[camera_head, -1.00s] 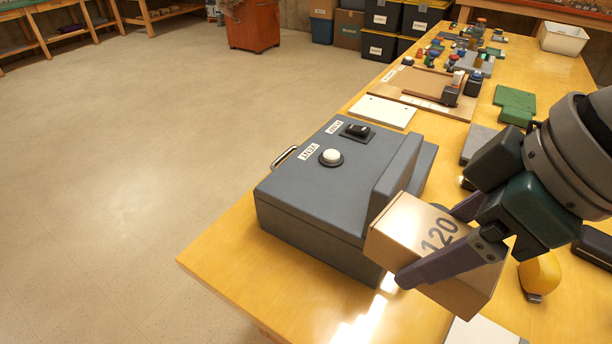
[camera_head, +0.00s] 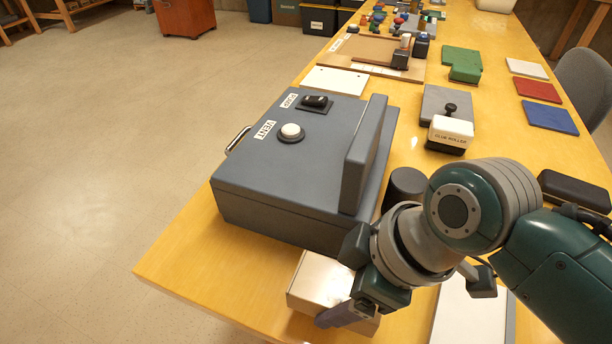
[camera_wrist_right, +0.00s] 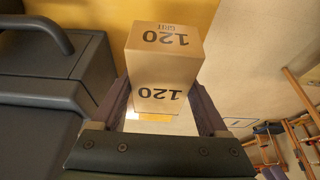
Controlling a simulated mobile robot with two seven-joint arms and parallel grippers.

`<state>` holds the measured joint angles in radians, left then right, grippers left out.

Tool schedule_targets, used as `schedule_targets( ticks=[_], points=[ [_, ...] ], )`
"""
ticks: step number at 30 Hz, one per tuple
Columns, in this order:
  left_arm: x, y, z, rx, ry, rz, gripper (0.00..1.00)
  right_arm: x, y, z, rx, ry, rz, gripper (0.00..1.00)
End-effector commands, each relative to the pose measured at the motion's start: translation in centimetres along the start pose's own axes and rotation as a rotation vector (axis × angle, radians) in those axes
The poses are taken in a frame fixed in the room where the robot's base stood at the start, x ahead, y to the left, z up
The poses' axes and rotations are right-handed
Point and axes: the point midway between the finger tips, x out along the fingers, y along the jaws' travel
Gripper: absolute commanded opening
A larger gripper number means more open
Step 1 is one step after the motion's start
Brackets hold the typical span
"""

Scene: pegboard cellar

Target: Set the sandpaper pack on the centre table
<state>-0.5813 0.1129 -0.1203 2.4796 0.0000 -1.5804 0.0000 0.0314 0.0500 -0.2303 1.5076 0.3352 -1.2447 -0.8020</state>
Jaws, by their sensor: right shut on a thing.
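The sandpaper pack is a tan box (camera_head: 322,280) marked 120, low in the head view, in front of the grey machine. The right wrist view shows the pack (camera_wrist_right: 165,60) between both fingers of my right gripper (camera_wrist_right: 168,105), which is shut on it. In the head view my right gripper (camera_head: 345,300) partly hides the pack. Whether the pack touches the yellow table (camera_head: 190,275) cannot be told. My left gripper is not in view.
A grey machine (camera_head: 250,195) with a white button and labels stands just behind the pack. A glue roller (camera_head: 450,135), a dark cylinder (camera_head: 405,187), a green block (camera_head: 462,62) and coloured sheets (camera_head: 538,89) lie further along the table. The table's near-left corner is clear.

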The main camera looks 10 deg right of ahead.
Motion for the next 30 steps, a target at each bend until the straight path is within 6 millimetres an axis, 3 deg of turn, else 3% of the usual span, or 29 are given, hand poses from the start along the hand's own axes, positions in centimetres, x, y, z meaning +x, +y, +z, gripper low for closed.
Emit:
schedule_targets(
  ticks=[9, 21, 22, 27, 30],
  points=[
    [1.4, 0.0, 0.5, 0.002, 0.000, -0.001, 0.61, 3.6, 0.0, 1.5, 0.000, 0.000, 0.000, 0.13],
    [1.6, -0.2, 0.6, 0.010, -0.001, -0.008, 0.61, 4.0, 0.0, 1.7, 0.000, 0.000, 0.001, 0.12],
    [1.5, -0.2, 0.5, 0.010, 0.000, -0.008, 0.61, 3.9, 0.0, 1.7, 0.000, -0.001, 0.001, 0.81],
    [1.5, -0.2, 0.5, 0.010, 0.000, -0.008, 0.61, 3.9, 0.0, 1.6, 0.000, -0.001, 0.000, 1.00],
    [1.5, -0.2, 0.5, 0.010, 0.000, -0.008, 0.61, 3.9, 0.0, 1.6, 0.000, -0.001, 0.000, 1.00]
  ],
)
